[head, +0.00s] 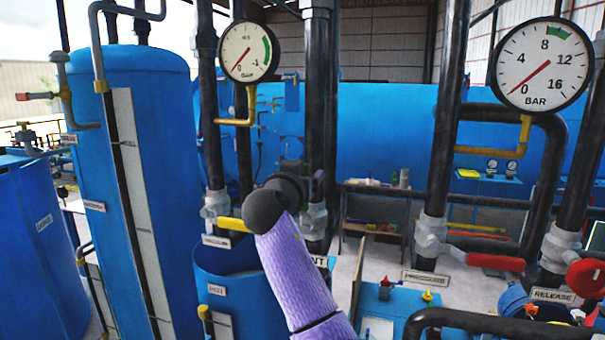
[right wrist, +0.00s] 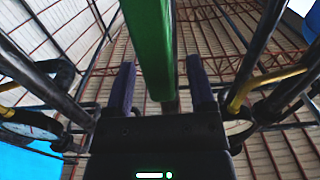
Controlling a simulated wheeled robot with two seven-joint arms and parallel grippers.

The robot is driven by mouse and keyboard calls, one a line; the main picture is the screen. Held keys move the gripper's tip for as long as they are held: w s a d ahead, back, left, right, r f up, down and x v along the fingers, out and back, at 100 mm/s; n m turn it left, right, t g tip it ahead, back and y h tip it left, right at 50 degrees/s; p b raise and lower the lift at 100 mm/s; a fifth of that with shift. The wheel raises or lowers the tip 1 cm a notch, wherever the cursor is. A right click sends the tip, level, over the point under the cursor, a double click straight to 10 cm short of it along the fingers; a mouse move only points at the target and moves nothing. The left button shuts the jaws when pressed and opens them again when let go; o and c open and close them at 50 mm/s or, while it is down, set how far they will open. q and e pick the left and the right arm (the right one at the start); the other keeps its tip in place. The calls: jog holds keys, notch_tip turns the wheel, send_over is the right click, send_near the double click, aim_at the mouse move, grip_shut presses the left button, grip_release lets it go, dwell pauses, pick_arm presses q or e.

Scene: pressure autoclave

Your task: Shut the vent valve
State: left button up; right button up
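The vent valve has a silver body (head: 314,222) on a dark vertical pipe in the head view. Its label (head: 320,261) is partly covered by my purple right arm, leaving "NT" readable. A green handle (right wrist: 148,40) shows in the right wrist view, reaching down between the fingers of my right gripper (right wrist: 160,64). These fingers stand apart, with a clear gap between the handle and the right finger. In the head view my right gripper (head: 292,185) is a dark shape at the pipe, mostly hidden behind my wrist. The green handle is hidden there. My left gripper is not in view.
A yellow-handled valve (head: 232,224) stands close left of my arm. A red-handled valve (head: 487,261) and a red release valve (head: 586,276) are at the right. Gauges (head: 249,51) (head: 541,64) hang above. Blue tanks (head: 160,150) and vertical pipes crowd the left.

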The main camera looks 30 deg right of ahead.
grip_shut()
dwell(1.3)
